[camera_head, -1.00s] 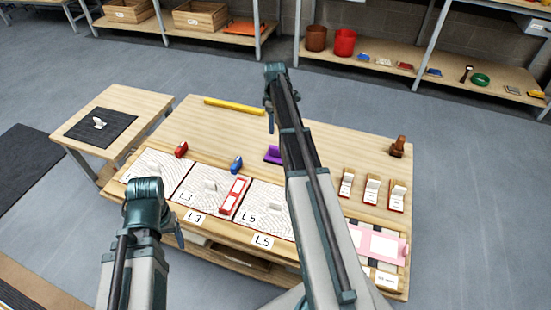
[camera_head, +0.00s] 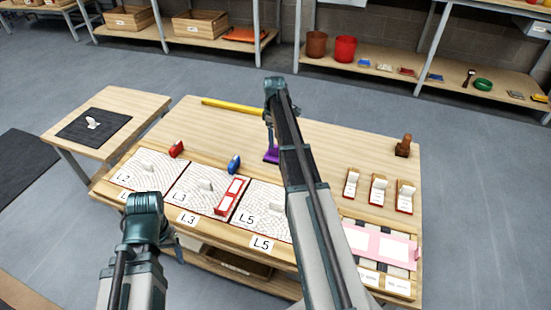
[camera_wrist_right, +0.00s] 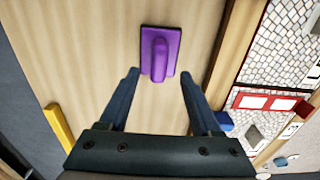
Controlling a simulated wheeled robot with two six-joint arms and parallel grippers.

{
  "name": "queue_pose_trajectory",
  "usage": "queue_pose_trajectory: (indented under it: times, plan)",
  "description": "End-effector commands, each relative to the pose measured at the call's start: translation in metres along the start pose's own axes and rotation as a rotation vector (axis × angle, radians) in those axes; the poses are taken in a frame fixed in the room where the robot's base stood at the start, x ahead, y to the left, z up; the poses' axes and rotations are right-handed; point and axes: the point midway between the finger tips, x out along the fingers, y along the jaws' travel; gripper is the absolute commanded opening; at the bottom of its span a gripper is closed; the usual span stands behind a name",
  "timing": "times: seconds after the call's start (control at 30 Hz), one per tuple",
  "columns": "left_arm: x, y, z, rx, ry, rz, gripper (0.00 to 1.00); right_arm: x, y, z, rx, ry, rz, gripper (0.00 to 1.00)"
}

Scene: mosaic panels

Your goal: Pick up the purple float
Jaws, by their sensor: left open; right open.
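The purple float (camera_head: 271,155) lies on the wooden workbench, mostly hidden behind my right arm in the head view. In the right wrist view the purple float (camera_wrist_right: 160,52) is a flat plate with a raised handle. My right gripper (camera_wrist_right: 158,73) is open, with its two fingertips either side of the float's near end in that picture. I cannot tell its height above the bench. In the head view my right gripper (camera_head: 271,130) is over the bench's back half. My left gripper (camera_head: 168,238) is at the bench's front left edge, empty as far as I can see.
Mosaic panels (camera_head: 195,180) line the bench front, with a red frame (camera_head: 230,195) on them. A red tool (camera_head: 176,149), a blue tool (camera_head: 234,164) and a yellow bar (camera_head: 233,107) lie nearby. Several small boxes and a brown stamp-like object (camera_head: 404,146) stand at right.

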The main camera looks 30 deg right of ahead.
Motion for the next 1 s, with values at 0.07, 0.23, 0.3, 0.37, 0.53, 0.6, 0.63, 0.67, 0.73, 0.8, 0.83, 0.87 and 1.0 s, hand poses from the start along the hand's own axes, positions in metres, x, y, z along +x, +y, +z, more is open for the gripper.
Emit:
queue_pose_trajectory:
  times: [0.07, 0.23, 0.3, 0.37, 0.53, 0.6, 0.63, 0.67, 0.73, 0.8, 0.83, 0.87, 1.0]
  plan:
    - [0.001, 0.0, 0.0, 0.0, 0.0, 0.0, 0.72, 0.001, 0.0, 0.0, 0.0, 0.0, 0.0, 0.65]
    - [0.014, 0.001, -0.001, 0.0, 0.0, 0.0, 0.72, 0.014, 0.001, 0.002, 0.001, 0.0, 0.0, 0.65]
    - [0.023, 0.002, -0.001, 0.0, 0.0, 0.0, 0.72, 0.023, 0.001, 0.003, 0.001, 0.0, 0.0, 0.65]
    - [0.031, 0.003, -0.002, 0.0, 0.0, -0.001, 0.72, 0.031, 0.002, 0.004, 0.001, 0.0, 0.0, 0.65]
    - [0.05, 0.004, -0.003, 0.001, 0.0, -0.005, 0.72, 0.05, 0.002, 0.004, 0.0, 0.0, 0.0, 0.65]
    - [0.053, 0.004, -0.003, 0.002, 0.0, -0.006, 0.72, 0.053, 0.002, 0.004, 0.0, 0.0, 0.0, 0.65]
    - [0.053, 0.004, -0.003, 0.002, 0.0, -0.006, 0.72, 0.053, 0.002, 0.004, 0.0, 0.0, 0.0, 0.65]
    - [0.052, 0.004, -0.003, 0.002, 0.0, -0.006, 0.72, 0.053, 0.002, 0.004, 0.0, 0.0, 0.0, 0.65]
    - [0.051, 0.004, -0.003, 0.002, 0.0, -0.006, 0.72, 0.051, 0.002, 0.004, 0.0, 0.0, 0.0, 0.65]
    - [0.051, 0.004, -0.003, 0.002, 0.0, -0.006, 0.72, 0.051, 0.002, 0.004, 0.0, 0.0, 0.0, 0.65]
    - [0.051, 0.004, -0.003, 0.002, 0.0, -0.006, 0.72, 0.051, 0.002, 0.004, 0.0, 0.0, 0.0, 0.65]
    - [0.051, 0.004, -0.003, 0.002, 0.0, -0.006, 0.72, 0.051, 0.002, 0.004, 0.0, 0.0, 0.0, 0.63]
    - [0.051, 0.004, -0.003, 0.002, 0.0, -0.006, 0.72, 0.051, 0.002, 0.004, 0.0, 0.0, 0.0, 0.38]
